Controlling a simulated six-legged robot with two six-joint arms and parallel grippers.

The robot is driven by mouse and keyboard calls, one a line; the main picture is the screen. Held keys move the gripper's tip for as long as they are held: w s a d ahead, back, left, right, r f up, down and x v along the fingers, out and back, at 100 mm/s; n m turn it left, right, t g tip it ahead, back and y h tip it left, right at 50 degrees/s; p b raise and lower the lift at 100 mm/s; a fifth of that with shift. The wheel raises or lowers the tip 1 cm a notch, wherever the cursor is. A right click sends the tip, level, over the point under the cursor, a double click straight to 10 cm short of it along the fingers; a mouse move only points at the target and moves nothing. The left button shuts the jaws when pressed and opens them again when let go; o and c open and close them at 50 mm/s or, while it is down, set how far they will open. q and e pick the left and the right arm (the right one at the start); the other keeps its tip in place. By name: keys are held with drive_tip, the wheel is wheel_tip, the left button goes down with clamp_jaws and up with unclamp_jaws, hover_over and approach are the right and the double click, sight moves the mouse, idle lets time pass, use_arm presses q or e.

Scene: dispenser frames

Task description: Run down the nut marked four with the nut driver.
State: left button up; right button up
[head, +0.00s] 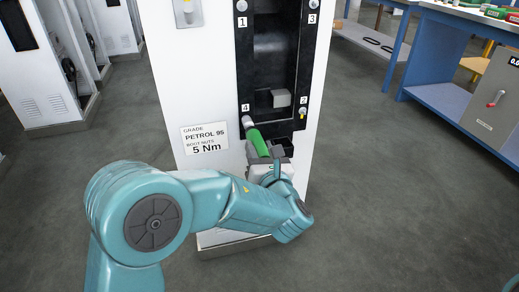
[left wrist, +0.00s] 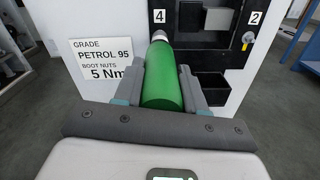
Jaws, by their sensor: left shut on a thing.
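My left gripper (head: 264,152) is shut on the nut driver (head: 258,142), around its green handle. In the left wrist view the green handle (left wrist: 161,82) lies between the two fingers, and its metal socket end points away from me. The socket end is at the lower left corner of the black frame (head: 272,129), just under the label 4 (head: 245,107). The nut marked four is hidden behind the socket, and I cannot tell whether the socket is seated on it. My right gripper is not in view.
Nuts sit by labels 1 (head: 241,6), 3 (head: 313,5) and 2 (head: 302,112) at the frame's other corners. A placard (head: 205,138) on the white dispenser reads Petrol 95, boot nuts, 5 Nm. A blue workbench (head: 452,97) stands at the right. Grey floor is open on both sides.

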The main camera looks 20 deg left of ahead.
use_arm(q)
drive_tip(key=shift+v, duration=2.8)
